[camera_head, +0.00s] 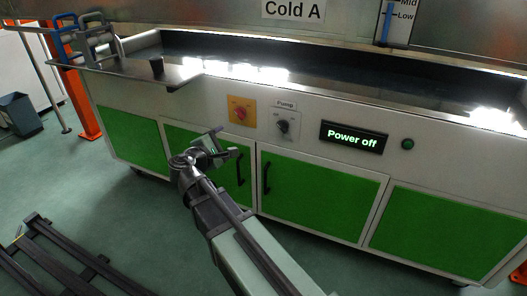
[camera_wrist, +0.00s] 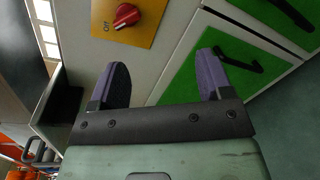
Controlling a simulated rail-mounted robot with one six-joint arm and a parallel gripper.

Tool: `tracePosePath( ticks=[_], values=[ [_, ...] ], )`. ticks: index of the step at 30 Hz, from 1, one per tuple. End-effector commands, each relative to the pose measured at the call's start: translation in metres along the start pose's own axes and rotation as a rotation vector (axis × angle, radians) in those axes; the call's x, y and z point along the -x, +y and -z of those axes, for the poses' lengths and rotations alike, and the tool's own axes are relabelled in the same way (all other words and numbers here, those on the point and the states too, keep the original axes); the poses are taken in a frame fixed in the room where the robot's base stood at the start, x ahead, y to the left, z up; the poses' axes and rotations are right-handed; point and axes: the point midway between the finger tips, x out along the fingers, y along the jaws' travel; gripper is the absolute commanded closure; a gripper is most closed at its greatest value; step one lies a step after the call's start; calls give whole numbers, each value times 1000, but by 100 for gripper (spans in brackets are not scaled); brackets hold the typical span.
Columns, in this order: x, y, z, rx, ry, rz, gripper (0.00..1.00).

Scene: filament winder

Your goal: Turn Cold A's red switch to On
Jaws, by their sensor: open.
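The Cold A machine has a red rotary switch (camera_head: 240,113) on a yellow plate (camera_head: 232,102) on its front panel. In the wrist view the red switch (camera_wrist: 126,16) is at the top, on the yellow plate (camera_wrist: 143,31), with the word "Off" beside it. The switch's handle lies slanted in that view. My gripper (camera_head: 222,142) is in front of the cabinet, below and left of the switch in the head view. In the wrist view its two purple-padded fingers (camera_wrist: 160,76) are apart with nothing between them. The switch is beyond the fingertips, not touched.
A black Pump knob (camera_head: 284,126) is right of the yellow plate. The display (camera_head: 353,137) reads "Power off", with a green button (camera_head: 407,143) beside it. Green doors (camera_head: 318,195) with black handles are below. A metal shelf (camera_head: 130,70) juts out at left.

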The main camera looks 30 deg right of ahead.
Motion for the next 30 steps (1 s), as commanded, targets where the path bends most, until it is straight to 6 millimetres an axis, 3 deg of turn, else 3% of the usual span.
tracePosePath(
  ticks=[1, 3, 10, 21, 25, 30],
  values=[
    [1, 23, -6, 93, -16, -76, 28],
    [3, 34, -7, 199, -24, -140, 28],
    [-5, 35, -6, 227, -23, -135, 28],
    [-85, 45, -6, 224, -24, -132, 28],
    [-101, 47, -7, 223, -23, -133, 28],
    [-105, 47, -8, 223, -22, -134, 28]
  ],
)
